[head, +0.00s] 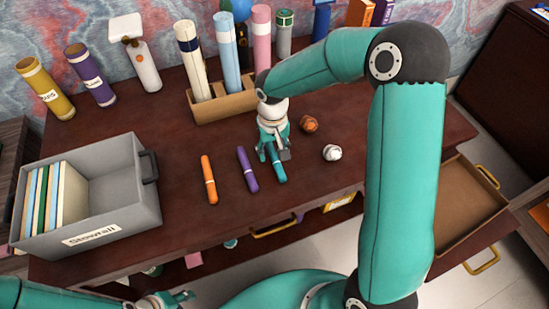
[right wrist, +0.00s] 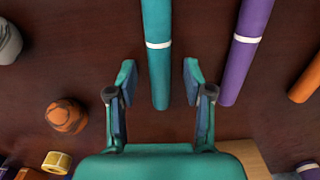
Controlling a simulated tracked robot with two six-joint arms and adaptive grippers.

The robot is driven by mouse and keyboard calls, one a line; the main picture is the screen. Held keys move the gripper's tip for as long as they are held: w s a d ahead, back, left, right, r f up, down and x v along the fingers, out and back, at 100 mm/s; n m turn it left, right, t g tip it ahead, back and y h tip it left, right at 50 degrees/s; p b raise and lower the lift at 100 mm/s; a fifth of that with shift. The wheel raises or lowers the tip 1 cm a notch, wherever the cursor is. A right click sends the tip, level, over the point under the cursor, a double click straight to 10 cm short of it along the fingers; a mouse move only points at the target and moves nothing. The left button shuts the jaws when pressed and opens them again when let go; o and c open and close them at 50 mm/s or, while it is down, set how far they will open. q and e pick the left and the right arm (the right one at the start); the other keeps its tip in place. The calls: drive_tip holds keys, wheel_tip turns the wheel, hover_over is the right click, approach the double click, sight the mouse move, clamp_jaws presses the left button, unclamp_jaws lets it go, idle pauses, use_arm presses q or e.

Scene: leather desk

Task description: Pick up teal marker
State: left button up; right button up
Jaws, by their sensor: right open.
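The teal marker (head: 280,174) lies on the dark desk, right of the purple marker. My right gripper (head: 272,153) is over its far end, pointing down, and hides part of it in the head view. In the right wrist view the teal marker (right wrist: 157,75) has a white band and runs between the two open fingertips (right wrist: 157,72), with a gap on each side. It is not gripped, and I cannot tell the height left above the desk. My left gripper (head: 172,300) is at the bottom left edge, away from the markers; its jaw state is unclear.
A purple marker (head: 247,168) and an orange marker (head: 208,178) lie to the left. A brown ball (head: 309,124) and a white ball (head: 332,153) are at right. A tube holder (head: 222,105) stands behind; a grey bin (head: 130,200) stands at left.

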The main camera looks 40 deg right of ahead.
clamp_jaws()
